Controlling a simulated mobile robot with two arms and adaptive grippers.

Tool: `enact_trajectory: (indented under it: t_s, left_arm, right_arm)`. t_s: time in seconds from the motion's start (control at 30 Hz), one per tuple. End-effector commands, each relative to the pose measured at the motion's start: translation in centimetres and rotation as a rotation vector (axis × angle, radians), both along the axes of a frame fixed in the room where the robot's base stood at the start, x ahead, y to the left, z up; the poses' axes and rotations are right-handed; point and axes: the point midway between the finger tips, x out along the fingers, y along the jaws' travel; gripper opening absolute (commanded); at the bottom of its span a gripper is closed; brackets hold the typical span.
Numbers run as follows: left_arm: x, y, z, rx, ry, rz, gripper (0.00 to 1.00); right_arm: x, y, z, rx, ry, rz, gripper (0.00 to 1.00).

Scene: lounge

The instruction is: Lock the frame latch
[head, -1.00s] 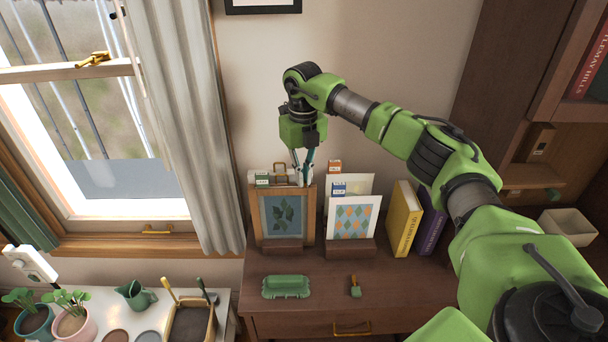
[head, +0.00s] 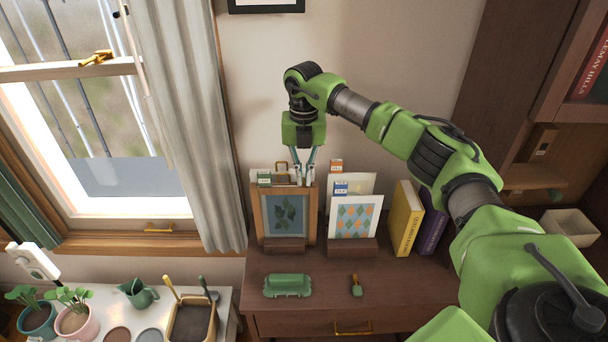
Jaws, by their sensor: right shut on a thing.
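The picture frame (head: 262,215) has a wooden border and a dark leaf print, and stands upright on the wooden cabinet. Brass latch hardware (head: 281,172) shows at its top edge, beside a small green-and-white tag (head: 264,178). My right gripper (head: 303,180) reaches down from above to the frame's top right part. Its fingertips are shut on a small part there, which looks like the frame latch; the fingers hide most of it. My left gripper is not in view.
Cards in a wooden holder (head: 352,249) stand close right of the frame, then a yellow book (head: 405,220) and a purple book (head: 432,222). A green case (head: 287,286) and a small brush (head: 356,287) lie in front. A curtain (head: 190,130) hangs to the left.

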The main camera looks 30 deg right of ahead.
Motion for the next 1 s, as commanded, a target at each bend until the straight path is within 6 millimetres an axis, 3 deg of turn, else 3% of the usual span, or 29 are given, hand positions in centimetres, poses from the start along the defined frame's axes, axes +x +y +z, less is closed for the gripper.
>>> enact_trajectory:
  t_s: [0.23, 0.3, 0.33, 0.67, 0.83, 1.0]
  left_arm:
    - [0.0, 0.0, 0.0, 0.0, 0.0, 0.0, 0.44]
    - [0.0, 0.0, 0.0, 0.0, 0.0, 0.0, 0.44]
    - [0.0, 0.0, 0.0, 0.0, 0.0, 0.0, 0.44]
    - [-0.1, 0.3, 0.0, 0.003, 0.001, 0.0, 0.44]
    - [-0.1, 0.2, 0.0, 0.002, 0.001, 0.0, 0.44]
    - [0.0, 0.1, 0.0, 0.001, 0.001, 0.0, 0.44]
  right_arm:
    - [0.1, -0.1, 0.1, 0.0, -0.004, -0.002, 0.0]
    - [0.1, -0.1, 0.1, 0.0, -0.004, -0.002, 0.21]
    - [0.1, -0.1, 0.1, 0.0, -0.004, -0.001, 0.22]
    - [0.1, -0.1, 0.2, 0.0, -0.002, 0.0, 0.22]
    - [0.1, 0.0, 1.9, -0.001, -0.005, 0.0, 0.22]
    - [0.2, 0.0, 5.5, 0.001, -0.006, 0.0, 0.22]
